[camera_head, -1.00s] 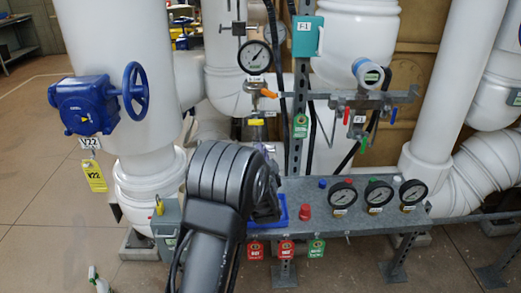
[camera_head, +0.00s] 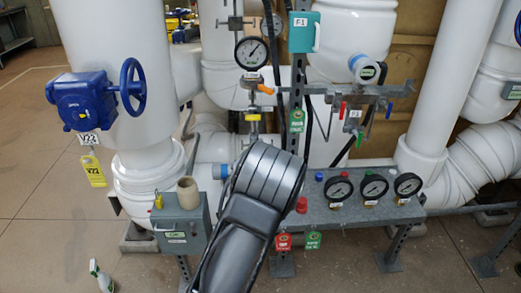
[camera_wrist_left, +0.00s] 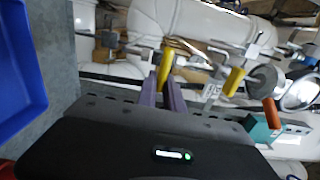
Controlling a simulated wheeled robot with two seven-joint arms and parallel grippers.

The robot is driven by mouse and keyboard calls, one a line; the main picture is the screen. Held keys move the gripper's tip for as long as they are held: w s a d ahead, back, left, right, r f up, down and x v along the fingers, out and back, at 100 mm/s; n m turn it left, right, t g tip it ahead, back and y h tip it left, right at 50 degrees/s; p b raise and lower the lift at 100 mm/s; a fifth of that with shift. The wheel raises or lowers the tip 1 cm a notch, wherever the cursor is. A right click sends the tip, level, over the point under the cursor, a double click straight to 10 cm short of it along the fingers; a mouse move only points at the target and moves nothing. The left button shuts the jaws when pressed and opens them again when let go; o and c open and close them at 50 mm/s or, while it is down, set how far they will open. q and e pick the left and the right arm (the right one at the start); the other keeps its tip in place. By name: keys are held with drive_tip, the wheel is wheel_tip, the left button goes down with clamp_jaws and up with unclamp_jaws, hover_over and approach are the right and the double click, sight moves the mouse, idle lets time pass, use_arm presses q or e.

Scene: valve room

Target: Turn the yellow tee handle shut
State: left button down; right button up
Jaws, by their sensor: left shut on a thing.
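In the left wrist view, a yellow handle (camera_wrist_left: 167,59) stands between the tips of my left gripper (camera_wrist_left: 163,84), whose two purple fingers are shut on it. In the head view my dark arm covers this handle and the gripper. A second yellow handle (camera_wrist_left: 235,81) sits apart, to the right of the fingers in the wrist view. It also shows in the head view as a small yellow piece (camera_head: 253,117) below the gauge. How far the held handle is turned cannot be told. My right gripper is not in view.
An orange lever (camera_head: 265,90) sits by the upper gauge (camera_head: 251,53). A steel shelf (camera_head: 350,212) carries several gauges and a red knob. A blue bin (camera_wrist_left: 22,60) lies at the left in the wrist view. A blue handwheel (camera_head: 134,85) is at the left.

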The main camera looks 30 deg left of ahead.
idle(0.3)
use_arm(q)
drive_tip(key=c, duration=1.5)
unclamp_jaws()
drive_tip(key=v, duration=0.7)
drive_tip(key=shift+s+d+b, duration=0.3)
drive_tip(key=shift+b, duration=0.1)
drive_tip(key=shift+f, duration=0.1)
